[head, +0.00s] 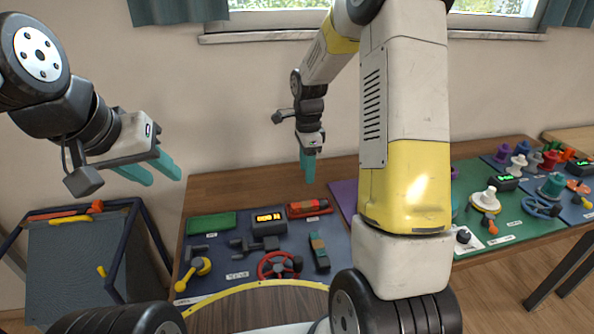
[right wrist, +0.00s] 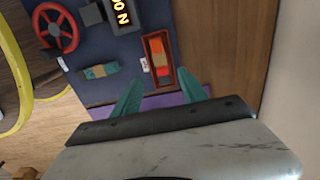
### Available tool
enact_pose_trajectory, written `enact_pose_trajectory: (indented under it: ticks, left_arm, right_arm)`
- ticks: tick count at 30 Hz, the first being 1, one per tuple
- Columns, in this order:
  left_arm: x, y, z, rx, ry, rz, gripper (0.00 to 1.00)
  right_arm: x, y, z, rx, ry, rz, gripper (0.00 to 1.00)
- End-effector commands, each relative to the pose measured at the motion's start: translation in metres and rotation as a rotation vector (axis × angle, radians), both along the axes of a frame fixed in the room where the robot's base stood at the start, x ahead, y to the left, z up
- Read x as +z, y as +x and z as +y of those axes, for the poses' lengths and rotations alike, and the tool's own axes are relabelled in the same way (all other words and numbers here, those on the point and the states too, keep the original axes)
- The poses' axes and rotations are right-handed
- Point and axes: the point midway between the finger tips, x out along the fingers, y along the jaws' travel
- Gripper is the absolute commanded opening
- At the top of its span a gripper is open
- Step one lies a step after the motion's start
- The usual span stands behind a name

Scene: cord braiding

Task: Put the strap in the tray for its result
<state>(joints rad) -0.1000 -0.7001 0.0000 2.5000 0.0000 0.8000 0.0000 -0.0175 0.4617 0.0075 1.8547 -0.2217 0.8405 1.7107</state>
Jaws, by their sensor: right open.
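A short teal strap with a tan-orange band (head: 319,252) lies on the dark blue mat; it also shows in the right wrist view (right wrist: 98,71). A red tray (head: 326,211) on the mat holds an orange and red piece; the tray also shows in the right wrist view (right wrist: 171,52). A flat green tray (head: 211,224) lies at the mat's back left and looks empty. My right gripper (head: 308,170) is open and empty above the back of the table, near the red tray; its fingers show in the right wrist view (right wrist: 162,94). My left gripper (head: 158,172) is open and empty, left of the table.
A black box with a lit yellow readout (head: 268,220) stands between the trays. A red handwheel (head: 278,265), a grey fixture (head: 252,243) and a yellow lever (head: 197,269) are near the strap. A blue-framed bin (head: 80,262) stands left. Spools and other pieces crowd the right.

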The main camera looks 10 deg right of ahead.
Motion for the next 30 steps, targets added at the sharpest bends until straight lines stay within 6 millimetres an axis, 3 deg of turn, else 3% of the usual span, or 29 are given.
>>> enact_pose_trajectory:
  ticks: [5,10,15,19,24,30]
  left_arm:
    - [0.0,0.0,0.0,0.0,0.0,0.0,0.36]
    - [0.0,0.0,0.0,0.0,0.0,0.0,0.36]
    - [0.0,0.0,0.0,0.0,0.0,0.0,0.36]
    - [0.0,0.0,0.0,0.0,0.0,0.0,0.36]
    - [0.0,0.0,0.0,0.0,0.0,0.0,0.36]
    - [0.0,0.0,0.0,0.0,0.0,0.0,0.36]
  right_arm:
    - [0.018,-0.003,0.0,0.025,0.003,-0.011,0.5]
    - [0.07,-0.03,0.002,0.231,0.017,-0.093,0.5]
    - [0.133,-0.084,0.006,0.59,0.005,-0.231,0.5]
    - [0.167,-0.132,0.01,0.872,-0.038,-0.339,0.5]
    - [0.19,-0.192,0.015,1.214,-0.134,-0.469,0.5]
    - [0.195,-0.233,0.021,1.471,-0.243,-0.558,0.5]
